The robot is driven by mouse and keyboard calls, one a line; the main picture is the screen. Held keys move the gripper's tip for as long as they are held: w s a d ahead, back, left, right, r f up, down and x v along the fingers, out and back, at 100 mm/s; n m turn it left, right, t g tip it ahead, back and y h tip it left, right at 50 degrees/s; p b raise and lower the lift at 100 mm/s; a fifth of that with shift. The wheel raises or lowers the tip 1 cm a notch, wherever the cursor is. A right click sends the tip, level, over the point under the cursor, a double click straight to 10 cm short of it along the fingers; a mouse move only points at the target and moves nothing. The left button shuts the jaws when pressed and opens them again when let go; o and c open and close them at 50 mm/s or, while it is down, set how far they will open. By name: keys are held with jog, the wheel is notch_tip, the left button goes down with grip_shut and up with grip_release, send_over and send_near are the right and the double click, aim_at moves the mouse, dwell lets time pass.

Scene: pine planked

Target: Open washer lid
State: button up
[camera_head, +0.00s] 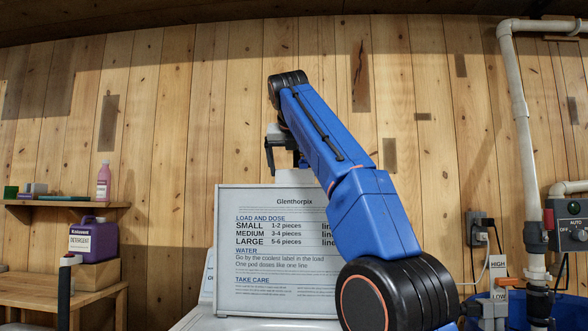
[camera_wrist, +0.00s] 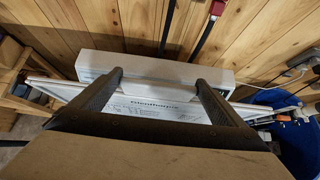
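The washer lid (camera_head: 290,262) is a white framed panel standing upright, its printed face with "Glenthorpix" and dosing text towards me. It looks raised, with a bit of the white washer body (camera_head: 194,321) showing at its lower left. In the wrist view the lid (camera_wrist: 165,112) is seen steeply from above, in front of a white console (camera_wrist: 180,72). My gripper (camera_head: 284,157) is above the lid's top edge, partly hidden by my arm. In the wrist view my gripper (camera_wrist: 158,78) has its two fingers well apart with nothing held between them. Contact with the lid cannot be told.
A purple detergent jug (camera_head: 88,238) stands on a wooden block at left, below a shelf (camera_head: 65,203) with a pink bottle (camera_head: 103,182). White pipes (camera_head: 517,110), an outlet (camera_head: 480,229) and a control box (camera_head: 570,227) are at right. A blue bin (camera_wrist: 278,100) stands right of the washer.

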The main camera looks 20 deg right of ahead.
jog(key=shift+o, duration=0.3)
jog(key=shift+s+r, duration=0.1)
jog(key=shift+s, duration=0.05)
jog(key=s+a+r, duration=0.1)
jog(key=s+a, duration=0.1)
jog(key=s, duration=0.4)
jog(key=s+a, duration=0.3)
jog(key=s, duration=0.4)
jog(key=shift+s+r, duration=0.15)
jog(key=shift+r, duration=0.25)
dwell(0.8)
